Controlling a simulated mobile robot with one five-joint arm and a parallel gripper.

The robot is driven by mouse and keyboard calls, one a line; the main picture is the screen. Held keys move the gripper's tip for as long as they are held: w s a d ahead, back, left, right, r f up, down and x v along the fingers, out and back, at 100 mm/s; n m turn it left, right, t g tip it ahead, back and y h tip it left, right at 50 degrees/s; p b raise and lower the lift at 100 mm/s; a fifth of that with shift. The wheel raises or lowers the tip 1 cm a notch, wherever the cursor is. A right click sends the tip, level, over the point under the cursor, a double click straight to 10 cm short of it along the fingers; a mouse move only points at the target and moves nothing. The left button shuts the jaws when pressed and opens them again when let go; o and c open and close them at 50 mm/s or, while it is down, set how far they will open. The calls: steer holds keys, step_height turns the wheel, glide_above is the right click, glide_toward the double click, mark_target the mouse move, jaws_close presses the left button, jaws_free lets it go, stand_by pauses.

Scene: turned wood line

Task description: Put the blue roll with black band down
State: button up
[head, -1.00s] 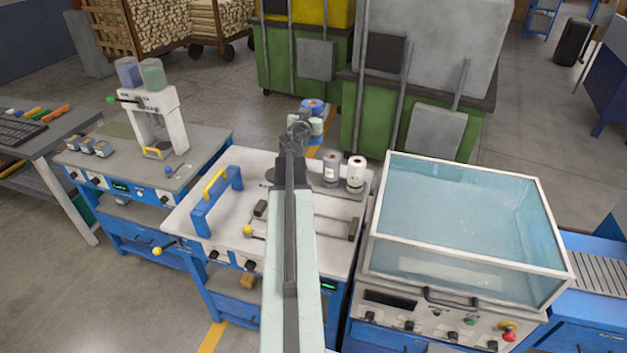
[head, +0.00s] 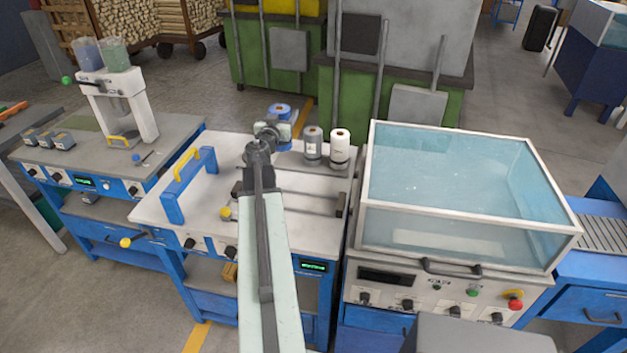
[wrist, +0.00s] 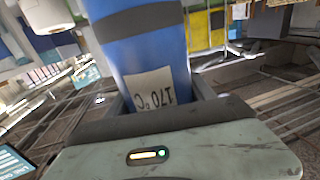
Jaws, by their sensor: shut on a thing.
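The blue roll with black band (wrist: 150,52) fills the middle of the wrist view, with a white "170°C" label that reads upside down. My gripper (wrist: 162,100) is shut on it. In the head view the blue roll (head: 279,111) shows behind my gripper (head: 277,125), at the back of the white-topped workbench (head: 230,197). Whether the roll touches the bench top is hidden. A grey roll (head: 313,147) and a white roll with a dark band (head: 340,148) stand upright just right of my gripper.
A blue frame with a yellow handle (head: 187,183) stands on the bench's left. A clear-lidded tank machine (head: 455,205) stands close on the right. Green bins (head: 275,65) stand behind. A white press (head: 120,105) is at left.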

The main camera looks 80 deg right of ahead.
mark_target(281, 143)
steer(key=f+b, duration=0.2)
steer(key=f, duration=0.1)
steer(key=a+f+b, duration=0.1)
steer(key=f+b, duration=0.1)
steer(key=f, duration=0.1)
steer(key=f+b, duration=0.2)
steer(key=f, duration=0.2)
steer(key=shift+w+a+f+b, duration=0.1)
steer(key=shift+w+a+b, duration=0.2)
steer(key=shift+a, duration=0.1)
steer(key=w+d+f+b, duration=0.1)
steer(key=w+d, duration=0.2)
steer(key=d, duration=1.2)
steer(key=shift+w+f, duration=0.15)
steer(key=f+b, duration=0.2)
steer(key=b, duration=0.1)
steer(key=f+b, duration=0.1)
steer(key=f, duration=0.1)
steer(key=shift+d, duration=0.25)
steer(key=o, duration=1.6)
steer(key=shift+r, duration=0.1)
steer(key=shift+c, duration=0.2)
